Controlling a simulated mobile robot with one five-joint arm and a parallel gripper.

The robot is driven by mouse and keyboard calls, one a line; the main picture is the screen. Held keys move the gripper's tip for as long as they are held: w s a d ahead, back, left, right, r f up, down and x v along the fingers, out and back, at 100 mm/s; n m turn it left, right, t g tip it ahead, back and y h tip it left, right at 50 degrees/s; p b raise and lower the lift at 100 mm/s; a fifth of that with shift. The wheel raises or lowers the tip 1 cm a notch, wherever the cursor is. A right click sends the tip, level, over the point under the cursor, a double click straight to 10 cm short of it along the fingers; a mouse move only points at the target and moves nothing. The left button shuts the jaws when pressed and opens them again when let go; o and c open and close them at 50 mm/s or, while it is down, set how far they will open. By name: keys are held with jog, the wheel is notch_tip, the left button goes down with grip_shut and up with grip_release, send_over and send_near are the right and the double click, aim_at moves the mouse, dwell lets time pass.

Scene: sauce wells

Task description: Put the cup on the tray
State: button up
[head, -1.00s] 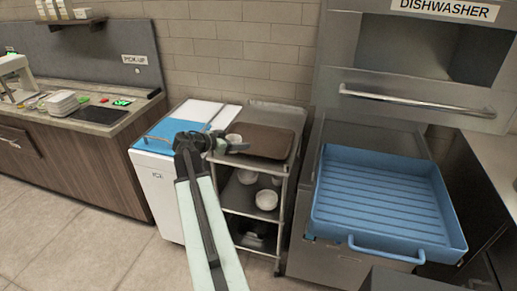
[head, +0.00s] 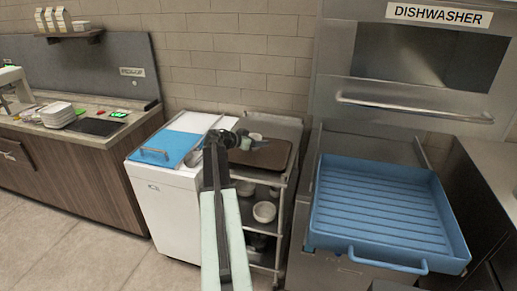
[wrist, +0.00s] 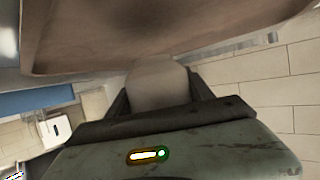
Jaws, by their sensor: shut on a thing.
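My gripper (head: 248,142) is shut on a pale cup (head: 255,137), over the brown tray (head: 277,158) on top of the metal cart. In the wrist view the cup (wrist: 158,85) sits between the two dark fingers (wrist: 160,100). The brown surface of the tray (wrist: 150,30) fills the top of that view, close to the cup. Whether the cup touches the tray cannot be told. My arm hides the left part of the tray in the head view.
White bowls (head: 264,212) stand on the cart's lower shelf. A white cabinet with a blue lid (head: 165,150) is left of the cart. A blue rack (head: 385,210) lies at the dishwasher on the right. A wooden counter (head: 75,165) is at far left.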

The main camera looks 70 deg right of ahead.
notch_tip(320, 180, down, 4)
jog(key=b, duration=0.3)
jog(key=shift+b, duration=0.4)
jog(key=shift+r, duration=0.25)
jog(key=shift+f, duration=0.15)
jog(key=o, duration=1.4)
jog(key=shift+r+p, duration=0.25)
jog(key=shift+p, duration=0.05)
jog(key=p+v, duration=0.4)
jog(key=v, duration=0.7)
jog(key=shift+w+a, duration=0.1)
jog(key=shift+a, duration=0.2)
jog(key=shift+w+a, duration=0.15)
jog(key=shift+a, duration=0.05)
